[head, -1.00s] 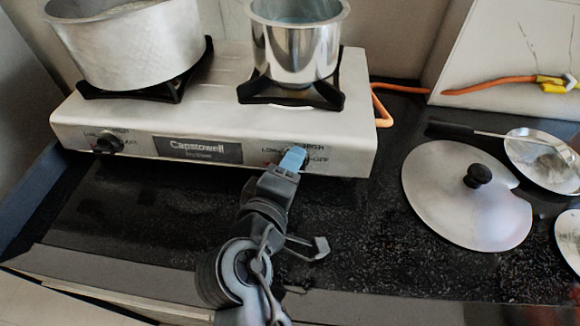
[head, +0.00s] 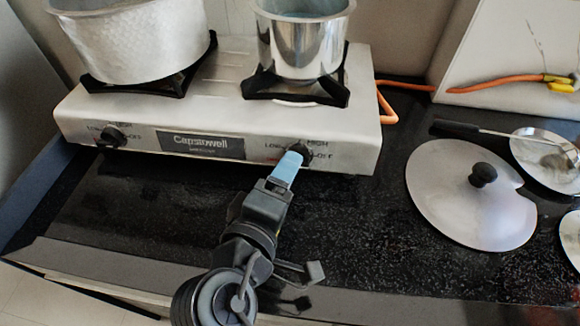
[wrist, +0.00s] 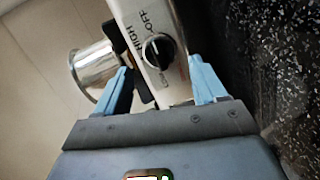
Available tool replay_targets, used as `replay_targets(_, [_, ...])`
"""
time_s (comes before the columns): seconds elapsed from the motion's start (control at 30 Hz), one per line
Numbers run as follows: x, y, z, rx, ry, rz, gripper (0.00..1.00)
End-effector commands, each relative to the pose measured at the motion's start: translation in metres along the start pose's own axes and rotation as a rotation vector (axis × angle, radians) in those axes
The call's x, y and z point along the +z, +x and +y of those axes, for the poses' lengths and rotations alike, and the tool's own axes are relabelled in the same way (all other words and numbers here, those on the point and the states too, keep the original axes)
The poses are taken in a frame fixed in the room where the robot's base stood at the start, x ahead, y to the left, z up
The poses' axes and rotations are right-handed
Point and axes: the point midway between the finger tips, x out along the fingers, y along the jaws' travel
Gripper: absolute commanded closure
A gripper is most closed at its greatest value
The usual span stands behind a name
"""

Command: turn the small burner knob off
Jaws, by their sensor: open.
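The two-burner stove (head: 215,110) stands on the black counter. The small burner knob (head: 302,152) is black and sits at the right of its front panel, under the smaller steel pot (head: 302,45). In the wrist view the knob (wrist: 158,50) shows a light pointer line, with HIGH and OFF lettering beside it. My gripper (head: 287,166) has blue fingers and is in front of the knob, partly over it in the head view. In the wrist view the fingers (wrist: 160,82) are apart, one on each side of the panel, with nothing between the tips but the knob area ahead.
A second knob (head: 112,137) is at the panel's left, under a large pot (head: 135,42). A lid (head: 460,205) and a ladle (head: 545,150) lie on the right. An orange hose (head: 490,84) runs behind. The counter (head: 140,205) before the stove is clear.

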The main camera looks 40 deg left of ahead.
Motion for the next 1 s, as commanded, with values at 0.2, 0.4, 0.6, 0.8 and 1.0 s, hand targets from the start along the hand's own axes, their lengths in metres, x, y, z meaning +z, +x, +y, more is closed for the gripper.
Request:
replay_targets(0.2, [-0.001,-0.027,-0.001,0.000,0.000,0.002,0.30])
replay_targets(0.4, [-0.001,-0.032,0.000,0.000,0.000,0.001,0.30])
replay_targets(0.6, [-0.001,-0.032,0.000,0.000,0.000,0.001,0.30])
replay_targets(0.8, [-0.001,-0.032,0.000,0.000,0.000,0.001,0.30])
replay_targets(1.0, [-0.001,-0.032,0.000,0.000,0.000,0.001,0.30])
